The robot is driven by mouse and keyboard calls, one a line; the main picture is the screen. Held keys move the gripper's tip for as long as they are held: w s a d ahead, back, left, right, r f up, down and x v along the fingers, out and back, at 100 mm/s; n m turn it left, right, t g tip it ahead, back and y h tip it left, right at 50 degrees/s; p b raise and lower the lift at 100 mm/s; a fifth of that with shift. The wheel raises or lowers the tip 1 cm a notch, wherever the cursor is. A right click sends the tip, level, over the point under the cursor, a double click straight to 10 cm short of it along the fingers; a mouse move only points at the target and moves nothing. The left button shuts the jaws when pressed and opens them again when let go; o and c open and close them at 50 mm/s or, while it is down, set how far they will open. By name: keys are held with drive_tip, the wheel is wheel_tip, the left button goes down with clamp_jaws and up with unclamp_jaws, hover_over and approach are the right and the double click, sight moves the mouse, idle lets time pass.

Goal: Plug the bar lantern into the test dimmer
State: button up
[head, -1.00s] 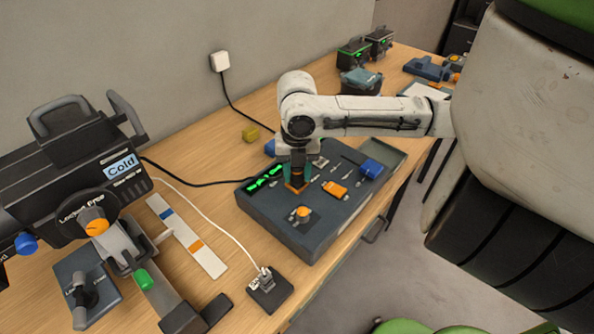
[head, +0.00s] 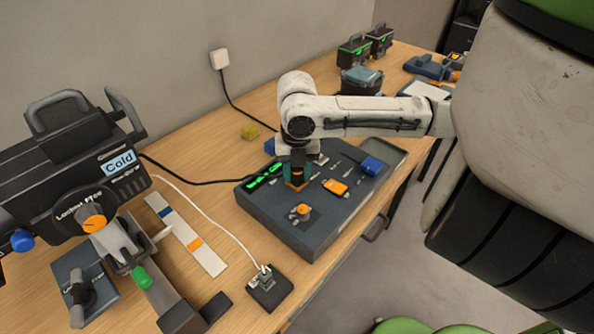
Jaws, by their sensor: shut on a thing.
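The dark lantern (head: 60,165) with a "Cold" label stands at the left on the table. A white cable runs from it to a pale plug (head: 265,276) at a small dark square block (head: 270,293) near the table's front edge. The dark blue-grey console (head: 310,238), which looks like the test dimmer, lies mid-table with a lit green display (head: 265,175). My gripper (head: 295,178) points down over the console, beside the display. It is shut on a small orange piece (head: 296,186) at the console's top; the fingers hide part of it.
Orange and blue parts and a round orange knob (head: 303,210) sit on the console. A white strip (head: 188,238) lies between lantern and console. A black cable runs behind. Black boxes (head: 355,50) stand at the back. The table's front edge is close to the console.

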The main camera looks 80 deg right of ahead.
drive_tip(key=shift+s+a+f, duration=0.1)
drive_tip(key=shift+f, duration=0.25)
idle(0.7)
drive_tip(key=o, duration=1.2)
drive_tip(key=shift+f, duration=0.1)
drive_tip(key=shift+c, duration=0.2)
drive_tip(key=shift+o, duration=0.2)
drive_tip(key=shift+s, duration=0.1)
drive_tip(key=r, duration=1.1)
drive_tip(key=shift+w+r, duration=0.25)
drive_tip(key=shift+w, duration=0.05)
